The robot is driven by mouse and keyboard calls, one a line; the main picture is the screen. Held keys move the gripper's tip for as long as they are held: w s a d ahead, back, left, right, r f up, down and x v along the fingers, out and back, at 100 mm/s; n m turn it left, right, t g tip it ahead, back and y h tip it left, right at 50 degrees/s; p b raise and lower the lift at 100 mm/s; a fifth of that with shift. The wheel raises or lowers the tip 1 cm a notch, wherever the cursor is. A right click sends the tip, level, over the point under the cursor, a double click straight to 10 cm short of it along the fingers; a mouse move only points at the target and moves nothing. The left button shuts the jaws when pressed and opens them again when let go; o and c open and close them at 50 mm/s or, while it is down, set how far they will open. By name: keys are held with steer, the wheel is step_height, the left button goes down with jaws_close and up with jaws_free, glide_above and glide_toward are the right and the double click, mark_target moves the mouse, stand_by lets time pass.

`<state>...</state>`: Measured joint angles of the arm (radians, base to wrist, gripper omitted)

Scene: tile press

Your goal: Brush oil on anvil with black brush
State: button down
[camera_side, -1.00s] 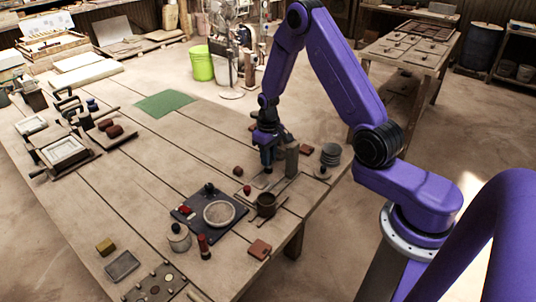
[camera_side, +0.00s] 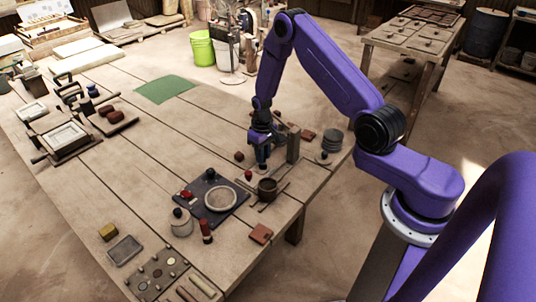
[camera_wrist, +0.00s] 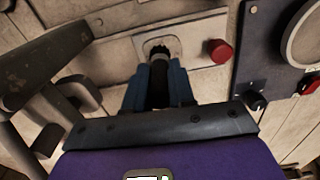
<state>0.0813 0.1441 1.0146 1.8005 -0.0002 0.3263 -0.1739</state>
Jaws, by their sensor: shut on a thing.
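My gripper (camera_side: 262,163) is low over the table, left of an upright post (camera_side: 293,146). In the wrist view its blue fingers (camera_wrist: 159,92) are shut on the black brush (camera_wrist: 157,72), whose dark tip points down. The tip is over a pale, rounded-square face on a flat plate, which looks like the anvil (camera_wrist: 176,43). Whether the tip touches it I cannot tell. In the side view the brush is mostly hidden by the fingers.
A red knob (camera_wrist: 219,51) sits just right of the pale face. A dark slab (camera_side: 190,207) with a round pale dish (camera_side: 222,199) lies nearby. The table is clear around the green mat (camera_side: 165,90).

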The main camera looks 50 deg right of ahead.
steer(key=shift+w, duration=1.7)
steer(key=shift+s, duration=3.15)
steer(key=shift+a, duration=0.3)
steer(key=shift+w+a, duration=0.1)
steer(key=shift+w, duration=3.2)
steer(key=shift+s, duration=3.15)
steer(key=shift+s+r, duration=0.15)
steer(key=shift+s, duration=0.05)
steer(key=shift+w+r, duration=0.1)
steer(key=shift+r, duration=0.8)
step_height(320, 180, up, 6)
